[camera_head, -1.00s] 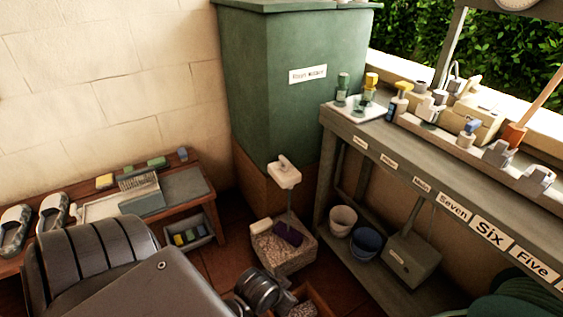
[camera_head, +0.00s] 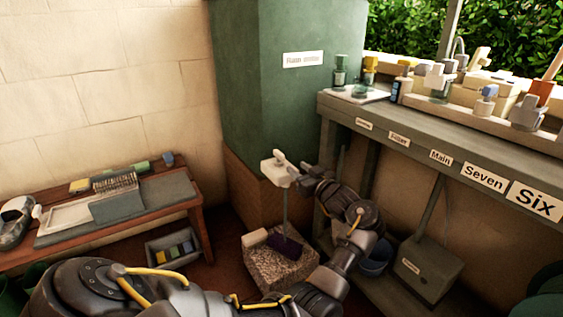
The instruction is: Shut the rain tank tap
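The green rain tank (camera_head: 285,95) with a white label stands at the back on a brown base. Its pale tap (camera_head: 274,171) sticks out low at the front, above a speckled stone block (camera_head: 275,266). A thin, pale vertical streak runs from under the tap to the block; I cannot tell whether it is water.
A low wooden bench (camera_head: 190,187) with a washboard and brushes stands left. A grey counter (camera_head: 400,140) with labels and bottles is close on the right. A blue bucket (camera_head: 373,266) and a grey box (camera_head: 428,268) sit beneath it. A small crate (camera_head: 165,246) is near the bench.

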